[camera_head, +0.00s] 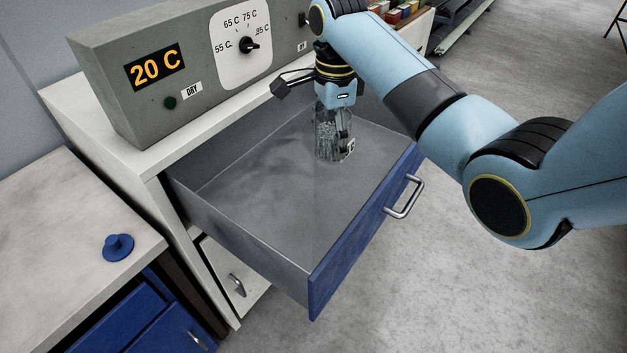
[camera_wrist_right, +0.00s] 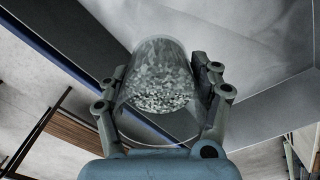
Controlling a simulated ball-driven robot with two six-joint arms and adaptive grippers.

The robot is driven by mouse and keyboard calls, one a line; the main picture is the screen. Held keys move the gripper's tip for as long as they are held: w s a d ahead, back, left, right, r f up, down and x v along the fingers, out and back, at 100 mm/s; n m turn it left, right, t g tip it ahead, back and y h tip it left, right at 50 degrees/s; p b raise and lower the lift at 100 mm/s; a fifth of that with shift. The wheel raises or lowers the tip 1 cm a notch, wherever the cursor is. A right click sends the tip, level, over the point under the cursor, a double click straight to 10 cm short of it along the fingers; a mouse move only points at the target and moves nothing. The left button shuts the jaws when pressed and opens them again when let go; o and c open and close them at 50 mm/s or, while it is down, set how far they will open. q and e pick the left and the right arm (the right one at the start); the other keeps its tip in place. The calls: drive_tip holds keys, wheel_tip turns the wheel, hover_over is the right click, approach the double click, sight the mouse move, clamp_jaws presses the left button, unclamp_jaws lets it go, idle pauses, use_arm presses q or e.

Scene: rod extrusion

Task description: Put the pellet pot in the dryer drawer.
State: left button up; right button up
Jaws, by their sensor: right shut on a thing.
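The pellet pot (camera_head: 328,141) is a clear glass jar with pale pellets in it. In the head view it is upright inside the open dryer drawer (camera_head: 250,215), towards its far right part. My right gripper (camera_head: 336,112) comes from above and is shut on the pot. In the right wrist view the pot (camera_wrist_right: 160,85) sits between the two fingers of the gripper (camera_wrist_right: 163,100), with pellets showing through the glass. I cannot tell whether the pot's base touches the drawer floor. My left gripper is not in view.
The grey dryer panel (camera_head: 180,75) shows 20 C, with a dial and a green button. The drawer's blue front (camera_head: 365,230) has a metal handle (camera_head: 405,197). A blue knobbed lid (camera_head: 118,247) lies on the left worktop. Most of the drawer floor is clear.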

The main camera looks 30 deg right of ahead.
drive_tip(key=b, duration=0.6)
hover_over(328, 210)
wheel_tip(328, 210, down, 8)
wheel_tip(328, 210, down, 6)
drive_tip(key=shift+f+b, duration=0.1)
drive_tip(key=shift+b, duration=0.2)
drive_tip(key=shift+f, duration=1.8)
drive_tip(key=shift+b, duration=0.3)
drive_tip(key=shift+f, duration=0.15)
drive_tip(key=o, duration=1.7)
wheel_tip(328, 210, up, 12)
drive_tip(key=shift+r+p, duration=0.15)
drive_tip(key=shift+p, duration=0.5)
